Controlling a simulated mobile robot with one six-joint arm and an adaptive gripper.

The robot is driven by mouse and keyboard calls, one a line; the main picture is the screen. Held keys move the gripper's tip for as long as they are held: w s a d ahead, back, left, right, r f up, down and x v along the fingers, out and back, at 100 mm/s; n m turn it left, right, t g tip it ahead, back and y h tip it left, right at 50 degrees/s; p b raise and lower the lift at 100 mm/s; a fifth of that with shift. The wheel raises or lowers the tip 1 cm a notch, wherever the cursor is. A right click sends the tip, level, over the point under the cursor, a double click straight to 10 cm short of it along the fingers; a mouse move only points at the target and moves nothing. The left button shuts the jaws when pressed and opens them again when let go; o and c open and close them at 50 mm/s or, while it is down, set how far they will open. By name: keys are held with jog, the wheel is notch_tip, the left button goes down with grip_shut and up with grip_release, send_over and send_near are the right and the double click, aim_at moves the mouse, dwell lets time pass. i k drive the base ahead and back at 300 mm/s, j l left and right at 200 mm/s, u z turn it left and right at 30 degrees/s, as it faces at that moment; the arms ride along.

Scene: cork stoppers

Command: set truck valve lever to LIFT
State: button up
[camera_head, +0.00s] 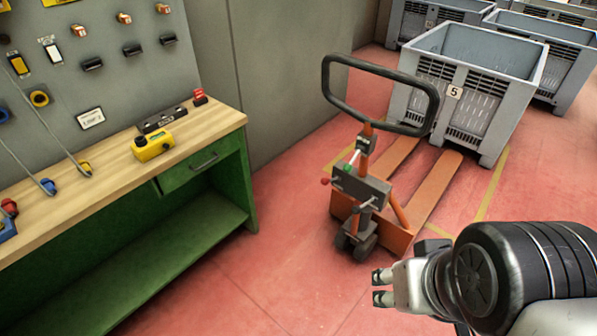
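An orange pallet truck (397,215) with a black loop handle (436,105) stands on the red floor in the middle of the view. Its forks reach back toward a grey crate. On its dark control block (368,190), a thin lever with a red knob (325,181) sticks out to the left. A small green mark (347,168) shows close by. I cannot tell which setting the valve lever is at. My gripper (379,287) is at the lower right, in front of the truck in the picture and apart from it. Its two fingers are spread, with nothing between them.
A workbench (110,178) with a green frame and a switch panel (90,75) fills the left. A yellow control box (154,147) lies on it. A grey crate numbered 5 (480,85) stands at the forks, with more crates behind. The floor (270,270) between bench and truck is clear.

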aim_at(347, 168)
jog(key=i+l+u, duration=0.2)
jog(key=i, duration=0.3)
jog(key=i+u, duration=0.2)
jog(key=i, duration=0.35)
